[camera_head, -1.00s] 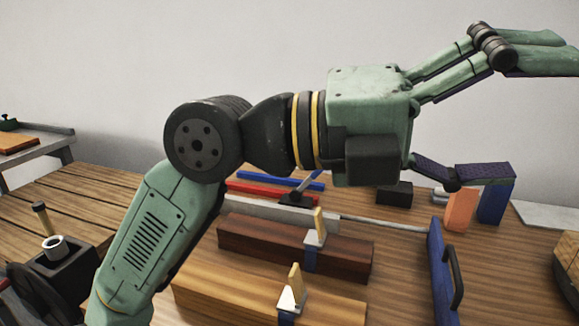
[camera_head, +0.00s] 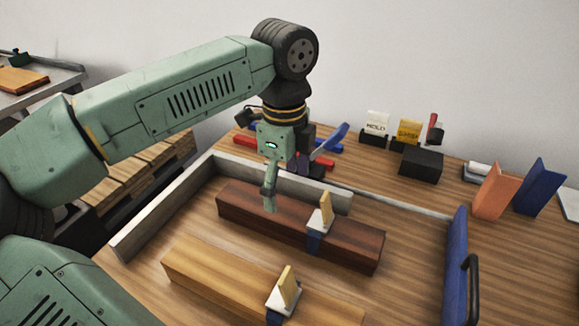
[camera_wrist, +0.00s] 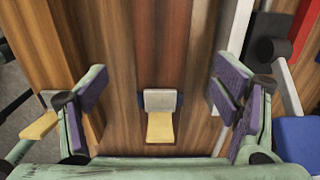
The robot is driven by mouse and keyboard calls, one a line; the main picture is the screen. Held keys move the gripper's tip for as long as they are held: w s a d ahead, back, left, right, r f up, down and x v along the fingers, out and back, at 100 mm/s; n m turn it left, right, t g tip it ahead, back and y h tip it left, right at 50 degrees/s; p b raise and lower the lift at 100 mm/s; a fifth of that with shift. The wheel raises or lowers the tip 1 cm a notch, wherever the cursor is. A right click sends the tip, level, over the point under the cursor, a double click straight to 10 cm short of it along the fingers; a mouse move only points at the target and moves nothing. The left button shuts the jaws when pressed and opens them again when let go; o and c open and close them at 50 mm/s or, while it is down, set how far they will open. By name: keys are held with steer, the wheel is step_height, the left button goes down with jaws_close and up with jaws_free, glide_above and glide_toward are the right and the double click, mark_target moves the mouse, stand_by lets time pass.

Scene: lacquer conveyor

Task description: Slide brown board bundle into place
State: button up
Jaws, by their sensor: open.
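The brown board bundle (camera_head: 345,246) is dark reddish-brown, with a blue strap and an upright yellow tag on a white base. It lies on the wooden table in front of a grey rail (camera_head: 285,182). My gripper (camera_head: 270,200) points down over the bundle's left part; the head view shows only one finger clearly. In the wrist view, my gripper (camera_wrist: 158,105) is open, with one finger on each side of the brown bundle (camera_wrist: 163,45). I cannot tell whether the fingers touch it. The tag shows between them.
A lighter tan bundle (camera_head: 215,272) with a similar tag lies in front. A blue plate with a black handle (camera_head: 459,265) stands at the right. Behind are red and blue bars, a black block (camera_head: 421,162), small signs, and orange (camera_head: 495,190) and blue (camera_head: 538,185) upright pieces.

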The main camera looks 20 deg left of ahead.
mark_target(286, 210)
step_height(286, 210, down, 9)
steer(key=shift+d+r+p, duration=0.1)
steer(key=shift+p, duration=0.65)
jaws_close()
stand_by(0.7)
